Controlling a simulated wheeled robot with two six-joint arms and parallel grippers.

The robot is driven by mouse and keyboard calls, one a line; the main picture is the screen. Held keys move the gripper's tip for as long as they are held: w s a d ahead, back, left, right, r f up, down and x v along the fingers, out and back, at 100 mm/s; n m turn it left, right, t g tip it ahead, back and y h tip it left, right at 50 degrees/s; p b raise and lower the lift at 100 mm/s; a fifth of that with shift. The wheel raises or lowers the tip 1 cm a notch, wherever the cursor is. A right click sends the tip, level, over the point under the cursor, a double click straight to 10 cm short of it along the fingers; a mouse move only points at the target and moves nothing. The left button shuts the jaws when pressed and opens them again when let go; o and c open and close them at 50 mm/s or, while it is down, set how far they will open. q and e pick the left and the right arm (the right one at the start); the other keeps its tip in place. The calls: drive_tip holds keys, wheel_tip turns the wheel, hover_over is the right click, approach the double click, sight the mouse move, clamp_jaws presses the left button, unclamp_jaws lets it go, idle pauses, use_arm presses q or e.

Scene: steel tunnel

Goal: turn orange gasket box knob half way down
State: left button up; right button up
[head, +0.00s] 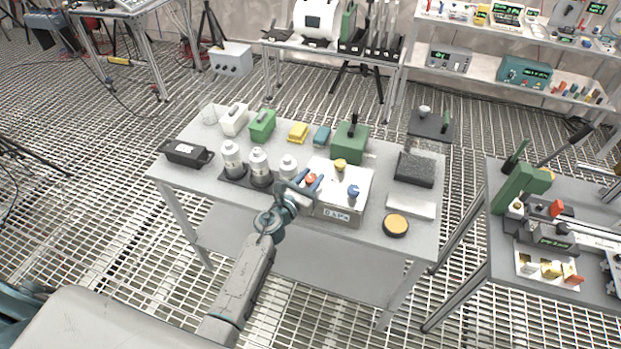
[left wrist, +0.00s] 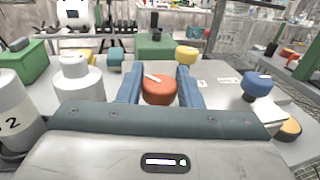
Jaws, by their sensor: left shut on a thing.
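The gasket box (head: 340,212) is a pale box with a labelled front, standing near the front edge of the middle table. Its top carries an orange knob (head: 311,178), a yellow knob (head: 340,165) and a blue knob (head: 353,191). My left gripper (head: 306,184) is at the orange knob. In the left wrist view its two blue fingers stand on either side of the orange knob (left wrist: 159,92) and are shut on it. A white pointer mark on the knob's top slants toward the upper left there. My right gripper is out of view.
Several grey-white canisters (head: 259,168) stand close left of the box. A green case (head: 350,142) is behind it. A black foam block (head: 415,169), a white slab (head: 410,206) and a round orange-black disc (head: 396,225) lie to its right.

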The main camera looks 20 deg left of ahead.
use_arm(q)
drive_tip(key=shift+f+m+h, duration=0.1)
drive_tip(key=shift+m+h, duration=0.2)
drive_tip(key=shift+h, duration=0.1)
drive_tip(key=shift+a+m+g+h+b, duration=0.1)
drive_tip(key=shift+m+g+h+b, duration=0.4)
drive_tip(key=shift+h, duration=0.4)
drive_tip(key=shift+f+m+g+h+b, duration=0.2)
drive_tip(key=shift+m+g+h+b, duration=0.3)
drive_tip(key=shift+m+h, duration=0.4)
drive_tip(key=m+g+h+b, duration=0.3)
drive_tip(key=h+b, duration=0.1)
drive_tip(key=b, duration=0.1)
drive_tip(key=shift+r+m+g+h+b, duration=0.1)
drive_tip(key=shift+m+g+h+b, duration=0.35)
drive_tip(key=shift+b, duration=0.3)
drive_tip(key=shift+r+m+g+h, duration=0.1)
drive_tip(key=shift+m+g+h, duration=0.15)
drive_tip(key=shift+g+h, duration=0.1)
drive_tip(key=o, duration=1)
drive_tip(key=shift+c, duration=0.2)
